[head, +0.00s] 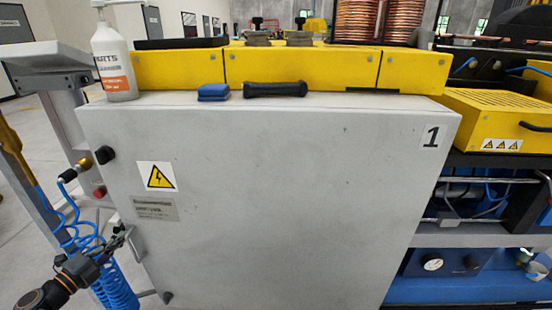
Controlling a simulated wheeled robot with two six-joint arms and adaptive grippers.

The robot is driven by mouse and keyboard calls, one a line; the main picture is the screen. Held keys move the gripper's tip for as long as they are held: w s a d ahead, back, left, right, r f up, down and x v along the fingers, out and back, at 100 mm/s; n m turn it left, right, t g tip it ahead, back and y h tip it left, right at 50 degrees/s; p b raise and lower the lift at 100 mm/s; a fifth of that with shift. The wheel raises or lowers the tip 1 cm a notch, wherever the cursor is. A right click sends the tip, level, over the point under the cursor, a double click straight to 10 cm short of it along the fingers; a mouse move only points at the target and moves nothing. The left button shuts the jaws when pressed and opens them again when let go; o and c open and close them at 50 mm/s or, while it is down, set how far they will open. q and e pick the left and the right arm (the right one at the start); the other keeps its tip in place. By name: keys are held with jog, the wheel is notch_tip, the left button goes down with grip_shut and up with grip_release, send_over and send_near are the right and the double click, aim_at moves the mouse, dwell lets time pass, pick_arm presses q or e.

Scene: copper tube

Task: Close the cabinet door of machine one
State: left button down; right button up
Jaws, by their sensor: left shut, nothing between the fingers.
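The cabinet of machine one (431,137), marked with a black "1", fills the middle of the head view. Its grey door (280,210) faces me, with a yellow warning sign and a small label at its left. I see no clear gap at its edges, but I cannot tell whether it is fully flush. A metal handle (134,243) is at its lower left. My left gripper (122,236) is shut and empty, at the door's left edge beside the handle. I cannot tell whether it touches. My right gripper is out of view.
A white bottle (113,58), a blue block (213,92) and a black handle-shaped piece (275,89) are on the cabinet top. A coiled blue hose (112,285) hangs close to my left gripper. A yellow vented box (500,112) and machinery stand at the right.

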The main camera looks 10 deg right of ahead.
pick_arm(q)
jog(key=shift+w+d, duration=0.1)
jog(key=shift+w, duration=0.25)
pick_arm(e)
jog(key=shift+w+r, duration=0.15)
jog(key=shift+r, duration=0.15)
pick_arm(q)
jog(key=v, duration=1.2)
